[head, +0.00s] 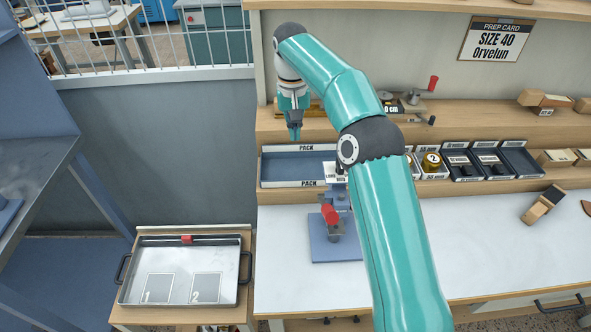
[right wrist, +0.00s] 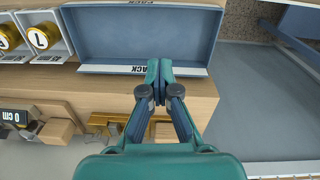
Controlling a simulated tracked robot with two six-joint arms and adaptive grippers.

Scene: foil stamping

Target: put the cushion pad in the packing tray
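The packing tray (head: 292,171) is a shallow blue-grey tray with white PACK labels on its rims, on the shelf behind the white worktop. In the right wrist view the packing tray (right wrist: 140,38) shows a bare floor in the part I can see. My right gripper (head: 295,136) is above the shelf near the tray's back rim, pointing down. In the right wrist view my right gripper (right wrist: 159,72) has its fingertips together, with nothing visible between them. I cannot pick out the cushion pad in either view. My left gripper is not in view.
A stamping press with a red knob (head: 330,214) stands in front of the tray. Small bins (head: 487,161) line the shelf to the right. A metal tray marked 1 and 2 (head: 186,270) sits lower left. The white worktop (head: 480,240) is mostly clear.

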